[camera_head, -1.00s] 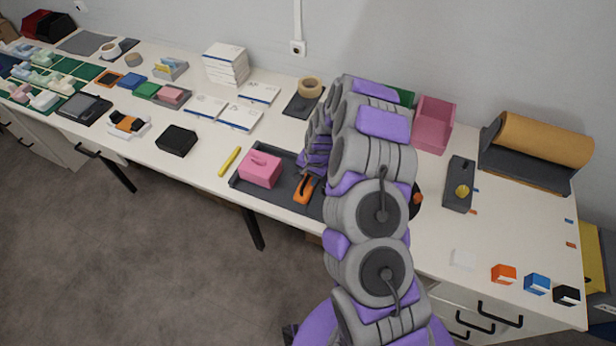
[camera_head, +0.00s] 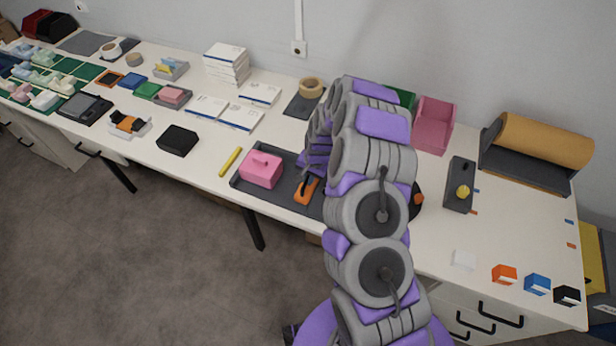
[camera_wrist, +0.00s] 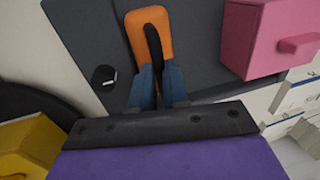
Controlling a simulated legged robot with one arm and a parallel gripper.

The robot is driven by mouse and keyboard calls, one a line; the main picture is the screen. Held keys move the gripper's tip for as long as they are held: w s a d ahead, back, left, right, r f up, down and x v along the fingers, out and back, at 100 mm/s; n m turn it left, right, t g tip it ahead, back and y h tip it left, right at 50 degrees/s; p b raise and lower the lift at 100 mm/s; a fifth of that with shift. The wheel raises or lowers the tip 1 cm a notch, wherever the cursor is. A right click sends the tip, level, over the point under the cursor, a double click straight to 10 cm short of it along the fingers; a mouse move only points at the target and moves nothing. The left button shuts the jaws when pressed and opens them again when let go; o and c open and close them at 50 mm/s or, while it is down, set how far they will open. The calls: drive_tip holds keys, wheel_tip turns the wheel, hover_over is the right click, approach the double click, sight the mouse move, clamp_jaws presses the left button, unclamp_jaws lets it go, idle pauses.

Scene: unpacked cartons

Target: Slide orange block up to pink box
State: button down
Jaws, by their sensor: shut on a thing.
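The orange block (camera_head: 307,192) lies on the dark grey tray (camera_head: 262,204), to the right of the pink box (camera_head: 259,171). A narrow strip of tray shows between them, so they are apart. In the wrist view, the orange block (camera_wrist: 139,32) carries a black handle, and my gripper (camera_wrist: 159,82) is shut on it with its blue-grey fingers. The pink box (camera_wrist: 258,42) is at the right there, with a pink knob on its side. In the head view my arm hides most of my gripper and the tray's right part.
A yellow marker (camera_head: 230,162) lies left of the tray, and a black box (camera_head: 177,140) lies farther left. A tape roll (camera_head: 311,88) on a dark pad is behind. In the wrist view, a small black peg (camera_wrist: 104,76) stands left of my fingers and a yellow object (camera_wrist: 32,145) is lower left.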

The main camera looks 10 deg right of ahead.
drive_tip(key=shift+w, duration=0.1)
drive_tip(key=w+a, duration=0.1)
drive_tip(key=a, duration=0.1)
drive_tip(key=w+a, duration=0.4)
drive_tip(key=a, duration=0.1)
drive_tip(key=shift+w+a, duration=0.1)
drive_tip(key=c, duration=1.1)
unclamp_jaws()
drive_tip(key=shift+r, duration=0.15)
drive_tip(key=d+r, duration=0.1)
drive_tip(key=r, duration=0.4)
drive_tip(key=s+d+r+p, duration=0.1)
drive_tip(key=r, duration=0.5)
drive_tip(key=s+r, duration=0.1)
drive_tip(key=r, duration=0.4)
drive_tip(key=shift+d+r, duration=0.35)
drive_tip(key=shift+d, duration=0.05)
